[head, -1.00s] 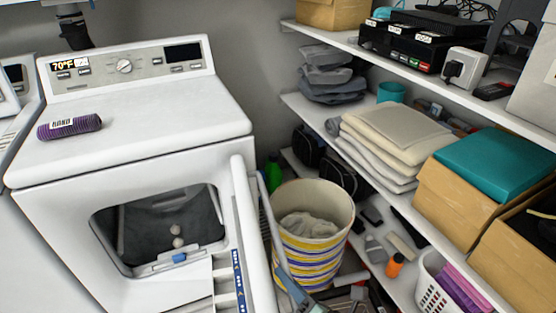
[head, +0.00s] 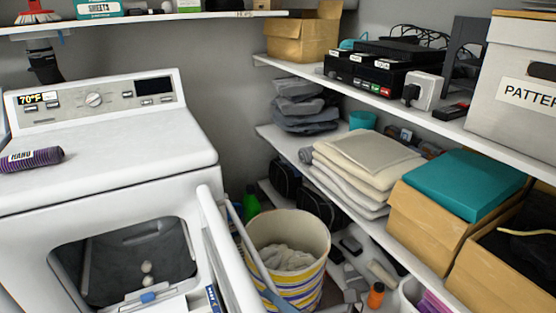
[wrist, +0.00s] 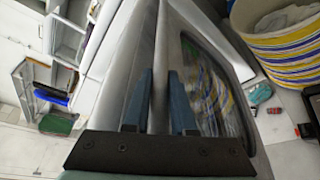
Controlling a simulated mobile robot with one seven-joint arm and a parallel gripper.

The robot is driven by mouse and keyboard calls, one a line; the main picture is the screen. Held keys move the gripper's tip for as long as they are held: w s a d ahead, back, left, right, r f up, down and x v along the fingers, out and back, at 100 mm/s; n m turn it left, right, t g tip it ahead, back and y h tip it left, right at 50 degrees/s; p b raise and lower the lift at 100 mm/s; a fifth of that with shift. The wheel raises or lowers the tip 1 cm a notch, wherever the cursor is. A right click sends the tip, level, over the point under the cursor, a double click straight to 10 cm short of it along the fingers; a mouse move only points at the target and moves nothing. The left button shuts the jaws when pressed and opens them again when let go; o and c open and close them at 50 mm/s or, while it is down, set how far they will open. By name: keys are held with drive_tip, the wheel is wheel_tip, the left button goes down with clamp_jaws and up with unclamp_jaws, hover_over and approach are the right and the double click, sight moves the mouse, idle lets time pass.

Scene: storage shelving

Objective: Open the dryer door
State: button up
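The white dryer (head: 110,185) stands at the left in the head view. Its dark drum opening (head: 140,265) is exposed, with two small pale balls inside. The dryer door (head: 222,250) stands swung out on the right of the opening, seen nearly edge-on. In the wrist view the door (wrist: 205,85) fills the middle, with its reflective window at the right. My gripper (wrist: 160,72) has its two blue fingers close together, one on each side of the narrow door edge, and appears shut on it. The gripper is not clear in the head view.
A striped bin (head: 300,235) with grey cloth stands just right of the door. Shelves (head: 290,140) along the right wall hold folded towels (head: 365,160), cardboard boxes (head: 425,220) and electronics. A purple roll (head: 30,159) lies on the dryer top.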

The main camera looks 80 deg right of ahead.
drive_tip(key=shift+o, duration=0.7)
drive_tip(key=shift+s, duration=0.1)
drive_tip(key=b+v, duration=0.1)
drive_tip(key=v, duration=1.1)
drive_tip(key=shift+s+a, duration=0.25)
drive_tip(key=shift+r, duration=0.1)
